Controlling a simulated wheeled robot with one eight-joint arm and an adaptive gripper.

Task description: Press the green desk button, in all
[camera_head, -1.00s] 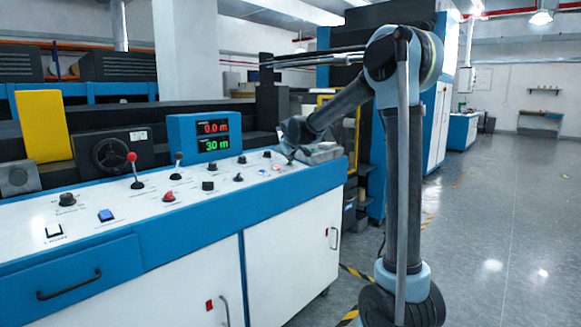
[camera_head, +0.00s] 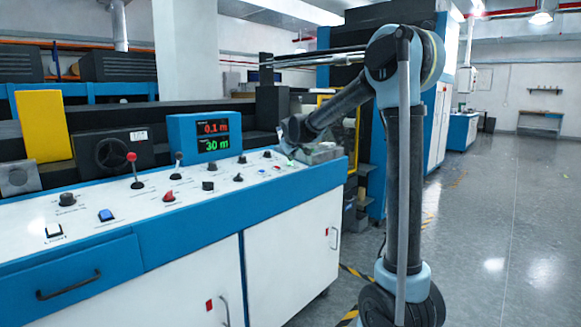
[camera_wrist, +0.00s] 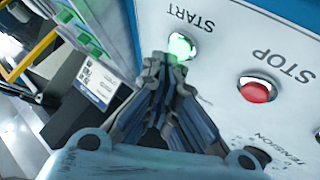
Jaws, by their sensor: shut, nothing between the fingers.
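The green button (camera_wrist: 181,47) glows bright green beside the word START in the wrist view. It sits on the white top of the control desk (camera_head: 130,205). My gripper (camera_wrist: 168,60) is shut and empty, with its fingertips at the near edge of the green button. The tips overlap the button's lower edge in the picture; whether they touch it or press it I cannot tell. In the head view my gripper reaches down to the far right end of the desk, and the button there is too small to make out clearly.
A red STOP button (camera_wrist: 255,92) lies right of the green one, with a TENSION knob (camera_wrist: 258,155) below it. The display (camera_head: 212,135) reads 0.1 m in red and 30 m in green. Levers and several knobs stand along the desk. The floor (camera_head: 500,230) at right is clear.

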